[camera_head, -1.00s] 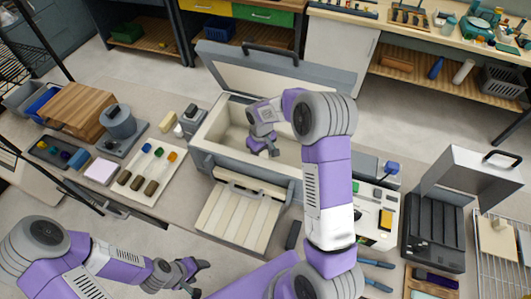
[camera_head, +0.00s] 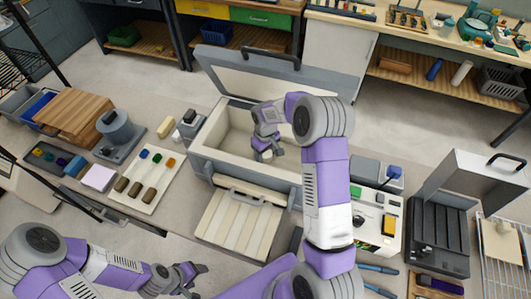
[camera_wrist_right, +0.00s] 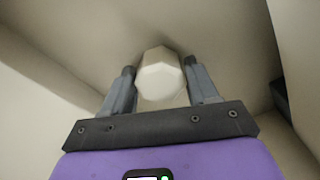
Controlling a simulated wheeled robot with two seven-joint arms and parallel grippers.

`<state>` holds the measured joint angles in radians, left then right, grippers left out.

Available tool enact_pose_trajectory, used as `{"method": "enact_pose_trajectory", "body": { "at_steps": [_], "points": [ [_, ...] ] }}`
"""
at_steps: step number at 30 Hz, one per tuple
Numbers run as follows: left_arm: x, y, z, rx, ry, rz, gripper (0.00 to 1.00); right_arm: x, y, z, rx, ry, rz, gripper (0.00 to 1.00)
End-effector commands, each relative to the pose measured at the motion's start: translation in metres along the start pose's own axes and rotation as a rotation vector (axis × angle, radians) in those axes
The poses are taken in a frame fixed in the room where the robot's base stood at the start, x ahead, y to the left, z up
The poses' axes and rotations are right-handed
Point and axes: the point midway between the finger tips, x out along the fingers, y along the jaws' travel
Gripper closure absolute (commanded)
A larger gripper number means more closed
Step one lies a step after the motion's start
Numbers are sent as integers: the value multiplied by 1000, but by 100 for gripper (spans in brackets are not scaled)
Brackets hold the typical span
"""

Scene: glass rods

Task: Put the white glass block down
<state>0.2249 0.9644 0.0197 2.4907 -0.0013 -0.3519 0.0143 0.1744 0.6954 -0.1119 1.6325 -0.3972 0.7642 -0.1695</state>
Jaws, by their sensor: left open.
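The white glass block (camera_wrist_right: 161,77) is a pale faceted piece. In the right wrist view it sits between the two fingers of my right gripper (camera_wrist_right: 160,80), which appear to touch it on both sides. In the head view my right gripper (camera_head: 266,155) reaches down inside the open box-shaped chamber (camera_head: 228,109), and a bit of white shows at its fingers. The gap between block and chamber floor cannot be told. My left gripper (camera_head: 204,279) is open and empty at the lower left, in front of the bench.
The chamber's raised lid (camera_head: 275,80) stands behind my right arm; its walls surround the gripper closely. A slatted pale panel (camera_head: 238,222) lies in front. A white board with coloured rods (camera_head: 132,187) is left, a control panel (camera_head: 377,222) right.

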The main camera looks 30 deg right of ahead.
Motion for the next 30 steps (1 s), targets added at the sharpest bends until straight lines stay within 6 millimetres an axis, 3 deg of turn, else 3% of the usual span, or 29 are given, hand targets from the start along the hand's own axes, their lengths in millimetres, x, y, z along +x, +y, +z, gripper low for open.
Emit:
{"method": "enact_pose_trajectory", "body": {
  "at_steps": [3,13,24,30],
  "points": [
    [0,0,0,0,0,0,38,-1,0,0,0,0,0,26],
    [-4,2,0,0,0,0,38,-5,0,0,0,1,0,26],
    [-5,2,0,0,0,0,38,-64,0,-1,0,4,2,26],
    [-5,2,0,0,0,0,38,-79,0,0,0,1,0,26]
  ]
}}
